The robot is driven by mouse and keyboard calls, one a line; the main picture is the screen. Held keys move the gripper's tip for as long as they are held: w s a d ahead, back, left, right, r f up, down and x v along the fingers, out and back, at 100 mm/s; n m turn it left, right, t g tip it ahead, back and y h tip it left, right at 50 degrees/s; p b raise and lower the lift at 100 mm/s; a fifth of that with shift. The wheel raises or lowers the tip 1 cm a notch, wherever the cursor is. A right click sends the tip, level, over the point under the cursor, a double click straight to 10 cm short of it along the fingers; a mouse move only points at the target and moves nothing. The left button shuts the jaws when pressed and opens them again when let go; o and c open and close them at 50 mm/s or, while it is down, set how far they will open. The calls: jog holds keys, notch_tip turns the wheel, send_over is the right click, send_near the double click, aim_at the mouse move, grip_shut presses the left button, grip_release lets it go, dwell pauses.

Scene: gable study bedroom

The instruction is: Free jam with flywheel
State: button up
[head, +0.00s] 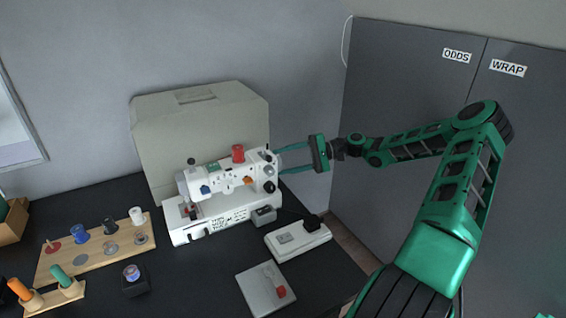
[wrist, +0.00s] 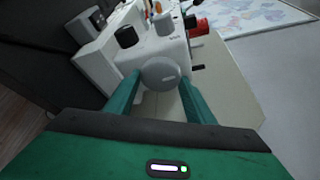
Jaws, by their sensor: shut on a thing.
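A white sewing machine (head: 215,215) stands on the dark table, with a red thread spool (head: 238,153) on top. Its flywheel is the round grey disc (wrist: 161,73) on the machine's end, seen face-on in the wrist view. My gripper (head: 281,160) reaches in from the right at the machine's right end. In the wrist view my gripper (wrist: 160,88) has one green finger on each side of the flywheel and is shut on it. The flywheel is mostly hidden by the fingers in the head view. The jam itself cannot be made out.
A beige cover (head: 200,110) stands behind the machine. A wooden spool board (head: 65,268) is at left. Dark cabinets (head: 400,80) stand at right.

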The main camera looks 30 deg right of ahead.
jog(key=n+y, duration=0.1)
jog(key=n, duration=0.2)
jog(key=n+y, duration=0.1)
jog(key=n, duration=0.2)
jog(key=f+n+t+y, duration=0.1)
jog(key=n, duration=0.2)
jog(key=shift+s, duration=0.1)
jog(key=shift+f+n, duration=0.1)
jog(key=shift+n, duration=0.2)
dwell(0.4)
jog(key=o, duration=1)
jog(key=shift+o, duration=0.2)
jog(key=shift+d, duration=0.15)
jog(key=v, duration=1)
jog(key=shift+d+f, duration=0.25)
jog(key=shift+f, duration=0.05)
